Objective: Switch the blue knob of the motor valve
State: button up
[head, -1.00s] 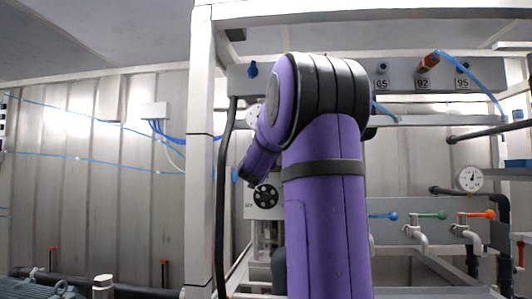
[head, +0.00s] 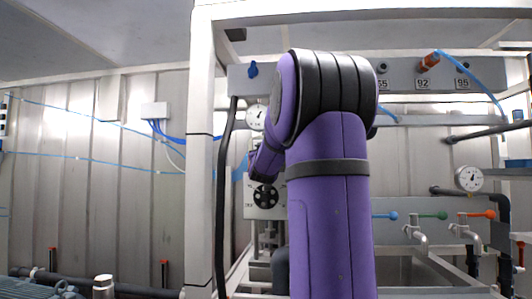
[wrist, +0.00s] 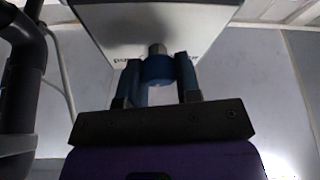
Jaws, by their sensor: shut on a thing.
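In the wrist view my gripper (wrist: 158,72) has its two blue fingers on either side of a blue knob (wrist: 157,67) and is shut on it. A short metal stem joins the knob to a pale box with dark lettering (wrist: 110,25), partly covered by the knob and fingers. In the head view a pale unit with a black handwheel (head: 265,196) stands below my purple arm; it looks like the motor valve. My arm hides part of it, and the knob in my grip cannot be made out clearly there.
A separate blue knob (head: 252,69) sits on the grey upper panel. A round gauge (head: 255,117) is close to my arm. A white frame post (head: 201,150) and a black hose (head: 225,190) stand to the left. Taps with coloured handles (head: 432,216) are at the right.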

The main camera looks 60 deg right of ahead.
jog(key=n+t+y, duration=0.1)
jog(key=n, duration=0.2)
jog(key=n+t+y, duration=0.1)
jog(key=n, duration=0.3)
jog(key=shift+y, duration=0.4)
jog(key=shift+f+n, duration=0.1)
jog(key=shift+n, duration=0.3)
jog(key=o, duration=0.9)
jog(key=v, duration=1)
jog(key=shift+s+a, duration=0.25)
jog(key=shift+s, duration=0.05)
